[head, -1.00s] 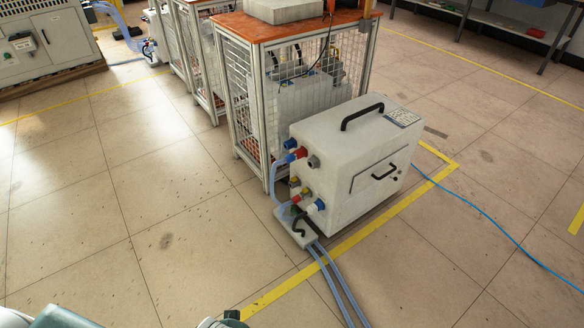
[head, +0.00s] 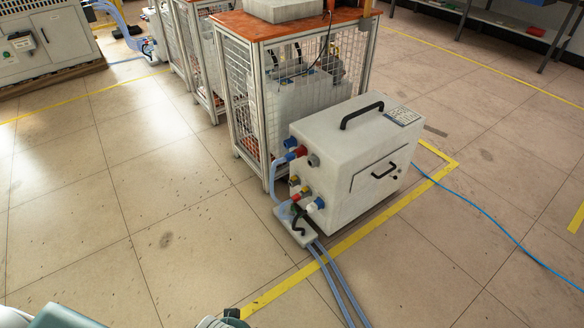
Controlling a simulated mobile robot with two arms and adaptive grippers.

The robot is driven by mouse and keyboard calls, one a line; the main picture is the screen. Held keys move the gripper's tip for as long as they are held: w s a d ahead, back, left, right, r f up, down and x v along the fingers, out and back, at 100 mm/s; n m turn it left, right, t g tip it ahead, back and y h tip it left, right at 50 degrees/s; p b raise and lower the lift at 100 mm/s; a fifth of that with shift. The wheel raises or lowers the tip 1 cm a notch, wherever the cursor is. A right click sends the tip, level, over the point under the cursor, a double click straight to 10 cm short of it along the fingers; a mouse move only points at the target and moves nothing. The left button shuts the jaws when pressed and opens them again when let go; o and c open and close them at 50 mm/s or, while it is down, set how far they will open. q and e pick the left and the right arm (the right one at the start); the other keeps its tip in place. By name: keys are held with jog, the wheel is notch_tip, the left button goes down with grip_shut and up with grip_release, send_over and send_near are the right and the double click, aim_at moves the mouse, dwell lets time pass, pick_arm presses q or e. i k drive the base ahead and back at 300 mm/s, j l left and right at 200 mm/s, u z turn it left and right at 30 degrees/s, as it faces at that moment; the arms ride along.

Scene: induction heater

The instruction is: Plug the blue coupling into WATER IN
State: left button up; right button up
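The white heater unit (head: 345,165) stands on the floor right of the cage, with ports on its left face. A blue fitting (head: 290,143) sits at the upper left of that face beside a red one (head: 301,152), and a pale hose (head: 275,175) loops down near them. A second blue fitting (head: 320,203) with a white part is low on the face, near a lower red one (head: 296,198). Which blue piece is the loose coupling, and the WATER IN label, are too small to tell. Only pale parts of my body show at the bottom edge; neither gripper's fingertips can be made out.
A small pale plate (head: 292,229) with a black curved piece lies before the unit. Two hoses (head: 333,280) run from it along the floor. A wire-mesh cage (head: 240,100) stands behind. A blue cable (head: 497,228) lies at right. The left floor is clear.

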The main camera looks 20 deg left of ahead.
aim_at(292, 156)
jog(key=i+j, duration=0.15)
jog(key=j, duration=0.2)
jog(key=i+j, duration=0.2)
jog(key=j, duration=0.15)
jog(key=i+j, duration=0.15)
jog(key=j, duration=0.2)
jog(key=i+j, duration=0.15)
jog(key=j, duration=0.2)
jog(key=i+j, duration=0.15)
jog(key=j, duration=0.2)
jog(key=i+z, duration=0.05)
